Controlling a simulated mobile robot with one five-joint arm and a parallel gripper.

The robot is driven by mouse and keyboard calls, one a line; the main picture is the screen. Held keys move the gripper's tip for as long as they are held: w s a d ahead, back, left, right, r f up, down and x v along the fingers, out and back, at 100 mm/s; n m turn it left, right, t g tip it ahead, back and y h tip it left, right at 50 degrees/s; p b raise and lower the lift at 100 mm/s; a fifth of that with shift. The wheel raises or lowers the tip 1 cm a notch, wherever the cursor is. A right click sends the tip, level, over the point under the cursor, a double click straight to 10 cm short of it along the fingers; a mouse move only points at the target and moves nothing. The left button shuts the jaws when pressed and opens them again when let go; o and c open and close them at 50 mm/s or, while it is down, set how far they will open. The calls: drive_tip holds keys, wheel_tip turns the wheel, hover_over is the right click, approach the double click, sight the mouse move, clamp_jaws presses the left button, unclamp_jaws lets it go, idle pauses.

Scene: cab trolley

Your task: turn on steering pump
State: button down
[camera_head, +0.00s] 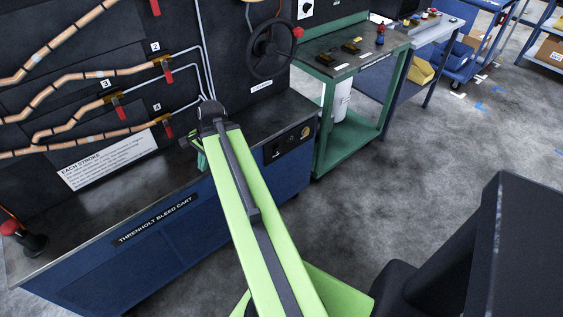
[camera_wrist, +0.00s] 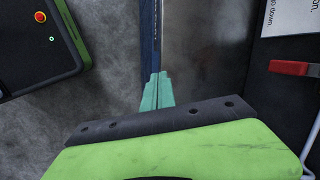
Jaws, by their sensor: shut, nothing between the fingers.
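The blue bleed cart (camera_head: 165,244) stands at left, lettered "THRENHOLT BLEED CART". On its front face near the right end is a black control plate (camera_head: 290,143) with small switches and a round pale knob (camera_head: 306,132). Their labels are too small to read, so I cannot tell which control is the steering pump. My gripper (camera_head: 201,160) is above the cart's front edge, left of the plate and apart from it, partly hidden by my arm. In the wrist view its teal fingers (camera_wrist: 157,91) are together and empty, over the cart's blue edge (camera_wrist: 150,35).
A black steering wheel (camera_head: 275,48) is on the back panel. Copper pipes with red-handled valves (camera_head: 166,72) run at left; a red handle (camera_wrist: 294,68) shows in the wrist view. A green table (camera_head: 345,60) stands beside the cart.

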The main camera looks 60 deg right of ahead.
drive_tip(key=s+d+f+m+t+h+b, duration=0.1)
drive_tip(key=s+d+f+m+h+b, duration=0.1)
drive_tip(key=s+d+m, duration=0.8)
drive_tip(key=s+d+f+m+t+h+b, duration=0.1)
drive_tip(key=s+d+f+m+b, duration=0.4)
drive_tip(key=s+d+m, duration=0.6)
drive_tip(key=s+d+t+b, duration=0.1)
drive_tip(key=d, duration=0.5)
drive_tip(key=shift+d+t+h, duration=0.3)
drive_tip(key=shift+h, duration=0.1)
drive_tip(key=shift+s, duration=0.1)
drive_tip(key=b, duration=0.7)
approach(278, 153)
drive_tip(key=x, duration=0.3)
drive_tip(key=shift+w+f, duration=0.25)
drive_tip(key=shift+w, duration=0.15)
